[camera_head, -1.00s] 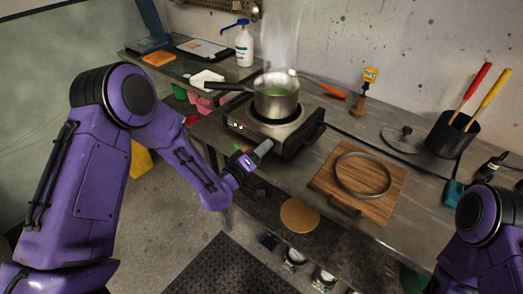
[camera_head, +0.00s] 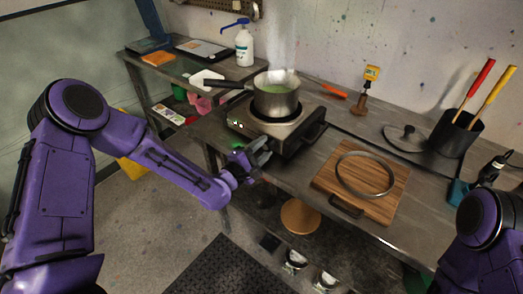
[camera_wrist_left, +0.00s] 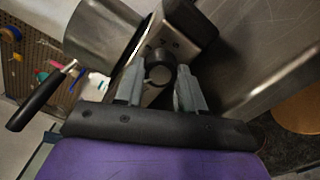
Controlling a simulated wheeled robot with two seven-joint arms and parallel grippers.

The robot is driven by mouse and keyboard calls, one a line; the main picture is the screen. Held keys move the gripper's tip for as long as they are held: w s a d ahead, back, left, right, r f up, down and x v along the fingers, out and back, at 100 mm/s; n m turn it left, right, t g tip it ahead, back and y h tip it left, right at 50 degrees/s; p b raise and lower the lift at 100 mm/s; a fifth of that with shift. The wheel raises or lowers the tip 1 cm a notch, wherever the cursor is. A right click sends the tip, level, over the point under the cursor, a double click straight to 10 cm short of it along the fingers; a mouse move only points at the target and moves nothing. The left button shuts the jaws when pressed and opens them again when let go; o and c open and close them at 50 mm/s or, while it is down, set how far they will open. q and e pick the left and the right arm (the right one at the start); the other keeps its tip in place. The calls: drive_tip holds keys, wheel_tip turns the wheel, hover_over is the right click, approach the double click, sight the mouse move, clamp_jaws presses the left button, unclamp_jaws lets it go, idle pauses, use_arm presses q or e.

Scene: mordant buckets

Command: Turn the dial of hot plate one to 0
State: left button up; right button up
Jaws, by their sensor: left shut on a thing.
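The hot plate (camera_head: 283,130) stands on the metal bench with a steaming steel pot (camera_head: 276,98) of green liquid on top. Small lights glow on its front panel. Its round black dial (camera_wrist_left: 159,66) shows in the left wrist view between the two grey fingers of my left gripper (camera_wrist_left: 160,88). In the head view my left gripper (camera_head: 259,151) is at the front of the hot plate, and the dial is hidden there. The fingers are shut on the dial. The dial's number marks cannot be read. My right gripper is out of view.
A wooden board (camera_head: 383,205) with a metal ring (camera_head: 365,174) lies right of the hot plate. The pot's black handle (camera_head: 226,84) sticks out to the left. A lid (camera_head: 407,137) and a black tool holder (camera_head: 453,139) stand further right.

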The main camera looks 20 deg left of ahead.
use_arm(q)
drive_tip(key=n+b, duration=0.2)
drive_tip(key=n, duration=0.3)
drive_tip(key=shift+n, duration=0.4)
idle(0.4)
drive_tip(key=o, duration=1)
drive_tip(key=shift+o, duration=0.2)
drive_tip(key=shift+s, duration=0.1)
drive_tip(key=b+v, duration=0.1)
drive_tip(key=v, duration=0.9)
drive_tip(key=shift+s, duration=0.15)
drive_tip(key=shift+a, duration=0.1)
